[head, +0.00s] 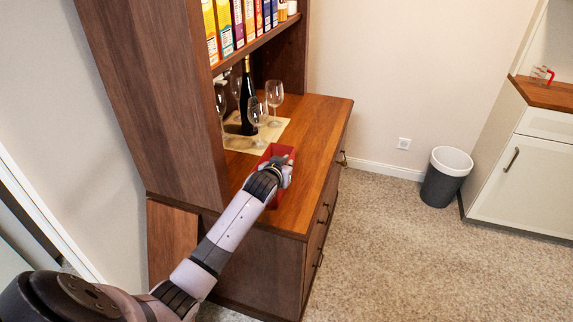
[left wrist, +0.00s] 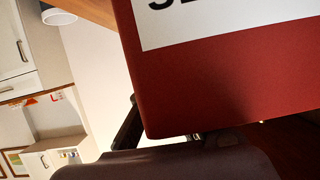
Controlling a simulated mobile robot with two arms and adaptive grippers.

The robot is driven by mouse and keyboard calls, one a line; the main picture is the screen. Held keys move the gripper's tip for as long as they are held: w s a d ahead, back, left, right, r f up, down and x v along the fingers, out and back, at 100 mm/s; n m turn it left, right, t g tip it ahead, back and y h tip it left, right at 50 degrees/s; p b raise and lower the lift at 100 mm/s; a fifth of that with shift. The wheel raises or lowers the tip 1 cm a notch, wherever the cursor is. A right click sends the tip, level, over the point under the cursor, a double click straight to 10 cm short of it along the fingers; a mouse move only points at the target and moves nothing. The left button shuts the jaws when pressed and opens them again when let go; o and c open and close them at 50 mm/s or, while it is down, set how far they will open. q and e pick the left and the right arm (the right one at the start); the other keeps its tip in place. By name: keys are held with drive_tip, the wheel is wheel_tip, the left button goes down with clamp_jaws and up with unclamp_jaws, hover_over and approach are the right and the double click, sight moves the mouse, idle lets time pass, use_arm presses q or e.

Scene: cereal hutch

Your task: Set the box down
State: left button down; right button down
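A red box (head: 278,151) is at the front part of the hutch's wooden counter (head: 318,138), partly hidden by my left gripper and forearm. My left gripper (head: 281,171) is at the box's near side. In the left wrist view the box (left wrist: 220,85) fills much of the picture, with a white label and part of a dark letter. A dark finger lies close along the box's edge there, and the gripper looks shut on the box. I cannot tell whether the box's underside touches the counter. My right gripper is not in view.
Wine glasses (head: 274,93) and a dark bottle (head: 247,100) stand on a pale mat (head: 237,142) just behind the box. A shelf of cereal boxes (head: 224,25) overhangs the counter's left. The counter's right side is clear. A bin (head: 446,180) stands on the carpet.

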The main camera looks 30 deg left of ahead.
use_arm(q)
drive_tip(key=c, duration=1.8)
unclamp_jaws()
drive_tip(key=shift+r, duration=0.1)
drive_tip(key=v, duration=1.2)
